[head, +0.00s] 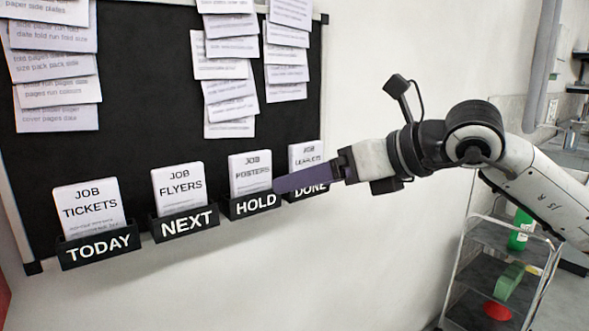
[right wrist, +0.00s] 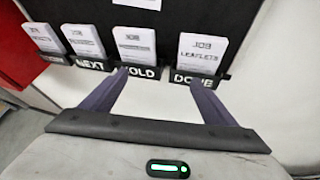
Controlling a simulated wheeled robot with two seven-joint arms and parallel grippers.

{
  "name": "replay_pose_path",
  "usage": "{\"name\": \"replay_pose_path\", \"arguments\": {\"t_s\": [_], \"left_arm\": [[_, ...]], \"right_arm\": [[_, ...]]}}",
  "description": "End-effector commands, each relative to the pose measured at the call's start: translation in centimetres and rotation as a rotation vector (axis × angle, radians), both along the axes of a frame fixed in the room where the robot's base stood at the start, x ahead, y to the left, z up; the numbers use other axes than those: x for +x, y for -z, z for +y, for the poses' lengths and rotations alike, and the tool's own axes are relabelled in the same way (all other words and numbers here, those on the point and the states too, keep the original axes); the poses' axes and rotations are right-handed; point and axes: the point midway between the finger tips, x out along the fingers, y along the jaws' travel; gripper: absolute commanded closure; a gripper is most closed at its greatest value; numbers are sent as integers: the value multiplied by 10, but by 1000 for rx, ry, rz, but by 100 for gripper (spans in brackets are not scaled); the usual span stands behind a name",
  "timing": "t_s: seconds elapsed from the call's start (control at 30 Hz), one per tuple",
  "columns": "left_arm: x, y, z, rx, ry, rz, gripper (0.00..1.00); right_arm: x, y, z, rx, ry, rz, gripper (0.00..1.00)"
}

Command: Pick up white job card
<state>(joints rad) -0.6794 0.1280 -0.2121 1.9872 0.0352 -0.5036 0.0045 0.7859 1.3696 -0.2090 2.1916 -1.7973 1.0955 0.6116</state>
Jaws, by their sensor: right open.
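White job cards stand in black labelled holders along the lower edge of the black board. JOB TICKETS (head: 90,203) is in TODAY, JOB FLYERS (head: 179,187) in NEXT, JOB POSTERS (head: 250,165) in HOLD, and JOB LEAFLETS (head: 304,153) in DONE. My right gripper (head: 279,184) comes in from the right, in front of the HOLD and DONE holders, partly covering DONE. In the right wrist view its two purple fingers (right wrist: 157,76) are spread and empty, one tip at HOLD, the other at DONE. Contact cannot be told. My left gripper is out of view.
Overlapping paper sheets (head: 230,85) hang in columns on the black board (head: 150,85) above the holders. A grey shelf cart (head: 484,262) with green and red items stands at lower right. The wall below the holders is bare.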

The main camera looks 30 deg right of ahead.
Motion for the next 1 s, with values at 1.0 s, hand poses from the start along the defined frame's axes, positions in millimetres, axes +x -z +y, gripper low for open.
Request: {"name": "replay_pose_path", "arguments": {"t_s": [1.0], "left_arm": [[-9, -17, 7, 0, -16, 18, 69]], "right_arm": [[82, 5, -44, -142, 179, -82, 20]]}}
